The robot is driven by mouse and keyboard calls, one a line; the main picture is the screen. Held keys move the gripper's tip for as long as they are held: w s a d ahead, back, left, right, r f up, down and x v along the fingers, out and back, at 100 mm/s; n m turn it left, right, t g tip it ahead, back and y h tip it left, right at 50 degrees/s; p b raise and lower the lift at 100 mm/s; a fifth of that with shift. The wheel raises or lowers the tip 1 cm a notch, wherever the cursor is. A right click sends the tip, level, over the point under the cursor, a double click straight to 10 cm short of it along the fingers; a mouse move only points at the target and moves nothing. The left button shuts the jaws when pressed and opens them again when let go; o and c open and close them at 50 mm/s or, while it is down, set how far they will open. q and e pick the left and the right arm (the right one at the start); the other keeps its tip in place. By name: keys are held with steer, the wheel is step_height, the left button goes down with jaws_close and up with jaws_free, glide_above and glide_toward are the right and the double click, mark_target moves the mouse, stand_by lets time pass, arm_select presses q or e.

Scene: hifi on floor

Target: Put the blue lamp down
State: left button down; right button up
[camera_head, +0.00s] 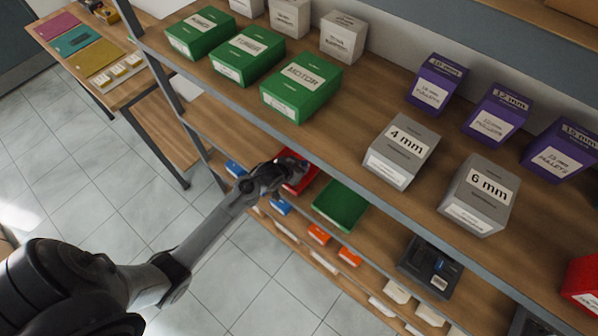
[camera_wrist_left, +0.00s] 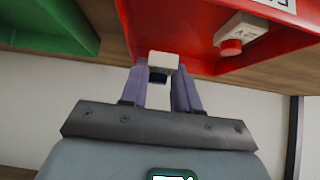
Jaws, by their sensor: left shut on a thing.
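The blue lamp (camera_wrist_left: 163,63) is a small white block with a dark blue end. It sits between the two fingers of my left gripper (camera_wrist_left: 160,82) in the left wrist view, and the fingers are shut on it. The lamp is at the edge of a red bin (camera_wrist_left: 195,62); I cannot tell whether they touch. In the head view my left gripper (camera_head: 285,172) is at the red bin (camera_head: 299,183) on the shelf below the top one, and the lamp is hidden there. My right gripper is not in view.
A white lamp with a red cap (camera_wrist_left: 233,40) is in the red bin. A green bin (camera_head: 340,206) stands beside it. The upper shelf holds green boxes (camera_head: 300,87), grey boxes (camera_head: 400,151) and purple boxes (camera_head: 437,84). Small blue and orange bins (camera_head: 318,234) are lower down.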

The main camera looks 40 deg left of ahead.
arm_select(q)
steer(key=shift+f, duration=2.05)
